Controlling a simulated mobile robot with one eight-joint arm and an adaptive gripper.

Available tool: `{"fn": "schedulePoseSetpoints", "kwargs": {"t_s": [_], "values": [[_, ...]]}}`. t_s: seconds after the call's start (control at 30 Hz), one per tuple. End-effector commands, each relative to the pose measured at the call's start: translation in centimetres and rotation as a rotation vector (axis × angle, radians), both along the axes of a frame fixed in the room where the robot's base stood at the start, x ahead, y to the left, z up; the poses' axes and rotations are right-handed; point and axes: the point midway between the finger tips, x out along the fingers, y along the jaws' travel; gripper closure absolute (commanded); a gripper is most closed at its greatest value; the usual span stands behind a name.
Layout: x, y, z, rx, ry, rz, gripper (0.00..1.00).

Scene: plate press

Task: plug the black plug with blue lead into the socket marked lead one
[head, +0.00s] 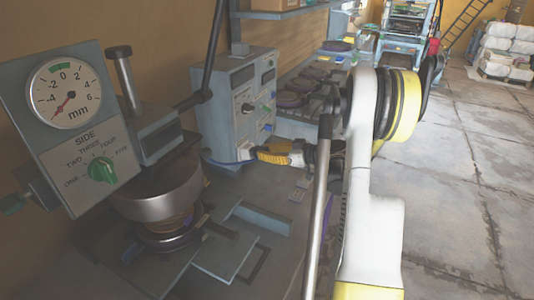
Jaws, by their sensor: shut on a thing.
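My gripper (259,152), with yellow and black fingers, is shut at the lower front of a grey-blue control box (222,100). It points left, its tips close to a small pale and blue fitting (245,150) low on the box. The black plug is hidden between the fingers, and I cannot tell whether it touches a socket. The socket marked lead one cannot be picked out, as no lettering on the box is readable.
A press with a round dial (64,94) and a green selector knob (102,169) stands at the left. A pale metal bracket (225,255) lies on the bench in front. A row of dark round parts (300,85) is behind my arm. Open floor (470,180) is at the right.

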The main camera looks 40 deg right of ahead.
Motion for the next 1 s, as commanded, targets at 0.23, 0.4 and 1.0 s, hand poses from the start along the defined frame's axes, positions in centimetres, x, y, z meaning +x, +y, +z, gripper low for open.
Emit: {"fn": "schedulePoseSetpoints", "kwargs": {"t_s": [0.23, 0.4, 1.0], "values": [[0.6, 0.2, -0.2, 0.0, 0.0, -0.001, 1.0], [0.6, 0.2, -0.2, 0.0, 0.0, -0.001, 0.6], [-4.9, -2.2, 1.4, -0.001, 0.0, -0.006, 0.6]]}}
